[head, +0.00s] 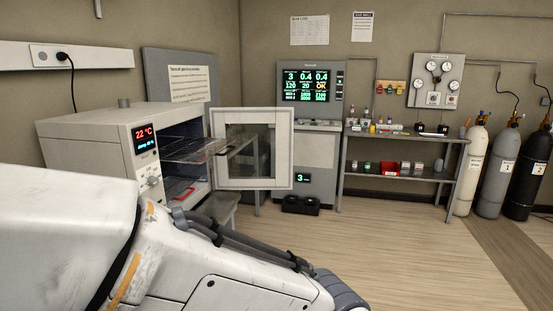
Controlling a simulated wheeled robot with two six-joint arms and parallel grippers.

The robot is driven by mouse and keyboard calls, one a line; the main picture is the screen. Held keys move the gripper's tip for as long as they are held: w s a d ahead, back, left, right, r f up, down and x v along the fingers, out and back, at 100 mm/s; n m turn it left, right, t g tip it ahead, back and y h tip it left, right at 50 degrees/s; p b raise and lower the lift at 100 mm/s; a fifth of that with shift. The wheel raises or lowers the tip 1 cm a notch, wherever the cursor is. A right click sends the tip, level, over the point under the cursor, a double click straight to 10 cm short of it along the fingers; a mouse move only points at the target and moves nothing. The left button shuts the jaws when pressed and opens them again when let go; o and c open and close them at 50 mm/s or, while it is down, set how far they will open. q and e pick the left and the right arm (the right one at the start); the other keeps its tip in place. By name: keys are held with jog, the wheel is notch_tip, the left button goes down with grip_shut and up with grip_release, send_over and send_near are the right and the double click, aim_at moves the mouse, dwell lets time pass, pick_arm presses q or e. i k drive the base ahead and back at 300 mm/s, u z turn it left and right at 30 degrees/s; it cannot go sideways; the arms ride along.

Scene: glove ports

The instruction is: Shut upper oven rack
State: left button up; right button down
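The oven (85,145) stands at the left, a white box with a lit display reading 22 °C. Its door (283,155), white-framed with a glass pane, is swung open to the right. The upper oven rack (190,149) is a wire shelf that sticks out of the front of the chamber, reaching toward the open door. A lower rack (172,189) sits further down in the chamber, with a red item (184,194) near it. Neither of my grippers is in view. A white arm link of mine fills the lower left and hides the oven's lower part.
A grey stand (217,207) shows beneath the door. A console with screens (306,86) stands behind it. A shelf table (405,179) with small bottles and boxes is along the back wall, beside gas cylinders (477,165). The wooden floor (420,255) at centre right is clear.

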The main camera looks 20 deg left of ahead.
aim_at(192, 142)
jog(key=z, duration=0.3)
jog(key=i, duration=1.3)
jog(key=u, duration=0.5)
